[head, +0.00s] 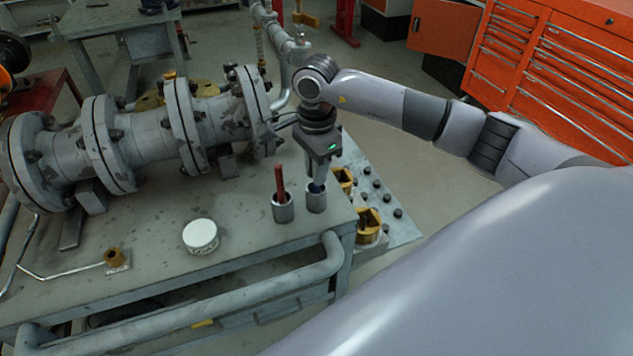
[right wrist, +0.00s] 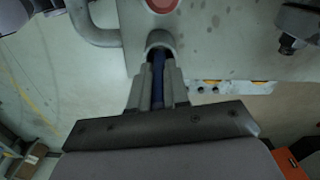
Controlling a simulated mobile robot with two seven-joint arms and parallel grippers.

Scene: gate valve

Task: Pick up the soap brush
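Two small grey metal cups stand at the right end of the workbench in the head view. The left cup (head: 283,211) holds a brush with a red handle (head: 280,180). The right cup (head: 316,201) holds a brush with a blue handle (head: 317,187). My right gripper (head: 318,178) points down over the right cup. In the right wrist view its fingers (right wrist: 158,88) lie close on both sides of the blue handle (right wrist: 158,70) and look shut on it. The handle's lower end is inside the cup (right wrist: 160,42); the bristles are hidden. My left gripper is not in view.
A large flanged pipe (head: 145,140) lies along the back of the workbench (head: 250,232). A round white tin (head: 201,236) sits left of the cups. A pipe rail (head: 190,298) runs along the front edge. Brass parts (head: 368,222) lie beyond the right edge. An orange cabinet (head: 560,80) stands behind.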

